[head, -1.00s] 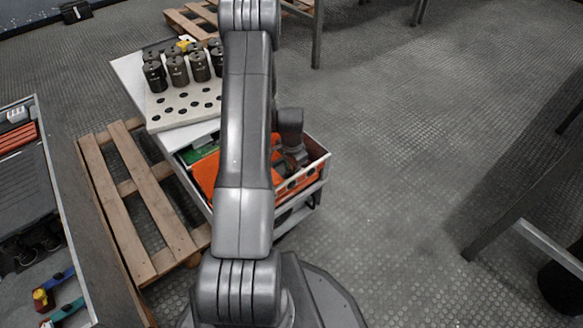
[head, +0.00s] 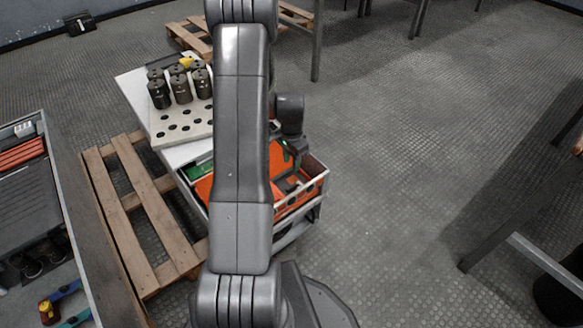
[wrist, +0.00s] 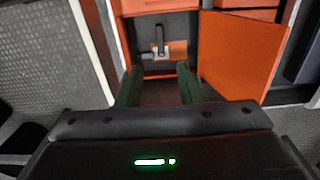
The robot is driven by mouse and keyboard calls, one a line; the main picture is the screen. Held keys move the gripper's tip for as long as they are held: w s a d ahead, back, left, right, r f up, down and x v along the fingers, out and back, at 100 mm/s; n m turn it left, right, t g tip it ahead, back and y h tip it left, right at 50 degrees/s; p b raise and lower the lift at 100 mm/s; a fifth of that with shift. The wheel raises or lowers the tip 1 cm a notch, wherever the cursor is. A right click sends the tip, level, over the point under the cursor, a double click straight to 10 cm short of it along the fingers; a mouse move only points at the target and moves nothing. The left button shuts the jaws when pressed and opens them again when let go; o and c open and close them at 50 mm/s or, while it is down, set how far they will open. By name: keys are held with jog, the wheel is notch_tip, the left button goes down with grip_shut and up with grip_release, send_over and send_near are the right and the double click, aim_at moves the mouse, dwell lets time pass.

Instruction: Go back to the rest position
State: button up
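My gripper (wrist: 158,84) shows in the wrist view with its two dark green fingers apart and nothing visible between them. Beyond the fingertips is a small compartment (wrist: 177,68) with an open orange door (wrist: 238,56) on its right and a grey metal part (wrist: 158,42) inside. In the head view my gripper end is over the orange-and-white cabinet (head: 317,181), beside my arm. The fingertips are hard to make out there. My arm hides part of the cabinet.
Dark cylindrical capacitors (head: 159,94) stand on a pale perforated plate (head: 172,134) left of my arm. A wooden pallet (head: 157,218) lies on the left. A workbench (head: 72,185) stands at the far left. A table leg (head: 500,240) is at right. Open floor lies between the cabinet and that leg.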

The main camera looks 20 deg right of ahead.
aim_at(291, 186)
jog(key=shift+r, duration=0.9)
jog(key=shift+f, duration=0.15)
notch_tip(291, 186, down, 14)
jog(key=b, duration=0.4)
jog(key=shift+f+b, duration=0.1)
jog(key=shift+b, duration=0.25)
jog(key=shift+r+n, duration=0.3)
jog(key=shift+n, duration=0.3)
